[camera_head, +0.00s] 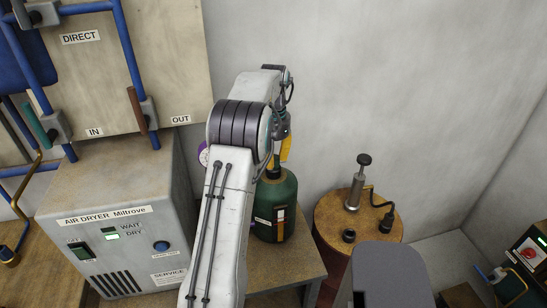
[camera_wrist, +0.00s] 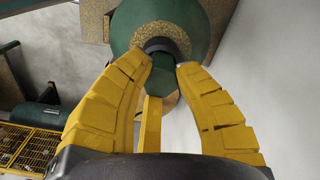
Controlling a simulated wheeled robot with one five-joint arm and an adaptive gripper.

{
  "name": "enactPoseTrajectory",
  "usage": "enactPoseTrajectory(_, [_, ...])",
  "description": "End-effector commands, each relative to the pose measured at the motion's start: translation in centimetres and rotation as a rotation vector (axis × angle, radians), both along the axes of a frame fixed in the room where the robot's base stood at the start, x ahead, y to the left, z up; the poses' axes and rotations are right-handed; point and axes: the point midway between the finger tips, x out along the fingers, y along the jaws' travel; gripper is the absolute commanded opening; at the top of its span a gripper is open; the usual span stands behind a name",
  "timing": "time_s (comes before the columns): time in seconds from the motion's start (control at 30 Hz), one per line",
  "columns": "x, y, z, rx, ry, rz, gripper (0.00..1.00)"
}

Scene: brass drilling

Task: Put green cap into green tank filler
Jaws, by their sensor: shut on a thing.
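My gripper (camera_wrist: 163,66) has its yellow fingers closed around the green cap (camera_wrist: 158,80) in the wrist view. Just beyond the cap is the dark ring of the green tank's filler (camera_wrist: 161,45), on the tank's worn, speckled top. The cap overlaps the ring in the picture; I cannot tell whether it is in the filler or just above it. In the head view the green tank (camera_head: 276,212) stands upright on a wooden table. My arm hides its left side and most of my gripper (camera_head: 286,150), just above the tank's neck. The cap is not clear there.
The air dryer (camera_head: 115,225) stands close left of the tank, with piping and a board (camera_head: 150,60) behind. A round wooden-topped drum (camera_head: 332,215) at right carries a pump-like tool (camera_head: 355,185). A bare wall (camera_head: 400,80) rises behind.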

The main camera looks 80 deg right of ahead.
Motion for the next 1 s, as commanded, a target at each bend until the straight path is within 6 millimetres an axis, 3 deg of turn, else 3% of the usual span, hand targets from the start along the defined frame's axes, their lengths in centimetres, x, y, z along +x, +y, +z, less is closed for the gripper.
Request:
enactPoseTrajectory(0.4, [0.0,0.0,0.01,0.0,0.0,0.0,0.0])
enactPoseTrajectory(0.43, [0.0,0.0,0.01,0.0,0.0,0.0,0.31])
enactPoseTrajectory(0.67, [0.0,0.0,0.01,0.0,0.0,0.0,0.51])
enactPoseTrajectory(0.83, [0.0,0.0,0.01,0.0,0.0,0.0,0.52])
enactPoseTrajectory(1.0, [0.01,0.01,0.0,0.0,0.0,0.0,0.7])
